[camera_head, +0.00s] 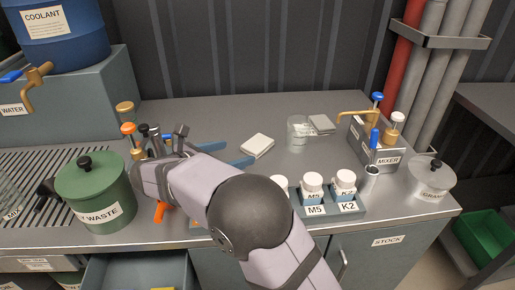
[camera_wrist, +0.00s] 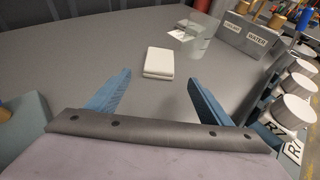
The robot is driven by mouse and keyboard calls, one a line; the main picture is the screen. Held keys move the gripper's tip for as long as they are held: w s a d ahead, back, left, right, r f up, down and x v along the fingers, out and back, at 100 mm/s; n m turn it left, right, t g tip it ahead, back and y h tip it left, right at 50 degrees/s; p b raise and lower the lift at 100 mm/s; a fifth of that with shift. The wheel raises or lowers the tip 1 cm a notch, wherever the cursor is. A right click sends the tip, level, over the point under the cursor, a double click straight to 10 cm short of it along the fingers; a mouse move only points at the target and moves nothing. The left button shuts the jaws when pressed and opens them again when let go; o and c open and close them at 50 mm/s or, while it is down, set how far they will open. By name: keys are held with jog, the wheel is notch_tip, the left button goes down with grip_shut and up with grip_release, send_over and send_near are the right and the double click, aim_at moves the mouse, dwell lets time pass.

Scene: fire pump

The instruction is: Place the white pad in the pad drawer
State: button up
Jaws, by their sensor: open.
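The white pad (camera_head: 257,145) lies flat on the grey worktop, right of centre-left, just ahead of my gripper. In the wrist view the pad (camera_wrist: 160,62) sits centrally, just beyond the fingertips, and its edge looks layered. My gripper (camera_head: 241,151) is open and empty, its two blue fingers spread on either side of the line to the pad. The fingers show in the wrist view (camera_wrist: 159,78) with bare worktop between them. An open drawer (camera_head: 140,270) shows below the worktop's front edge at lower left; its label is cut off, so I cannot tell if it is the pad drawer.
A clear beaker (camera_head: 298,132) and a grey square (camera_head: 321,123) stand beyond the pad to the right. A rack of labelled bottles (camera_head: 315,209) is at front right. A green waste bin (camera_head: 95,195) stands at left. The worktop behind the pad is clear.

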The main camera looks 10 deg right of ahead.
jog(key=shift+x, duration=3.4)
jog(key=shift+a, duration=0.1)
jog(key=c, duration=1.2)
notch_tip(320, 180, up, 10)
jog(key=p, duration=0.1)
notch_tip(320, 180, up, 18)
jog(key=p, duration=1.8)
send_over(250, 148)
jog(key=s+a, duration=0.1)
jog(key=shift+s+a+f, duration=0.15)
jog(key=shift+s+f, duration=0.05)
jog(key=shift+f, duration=0.1)
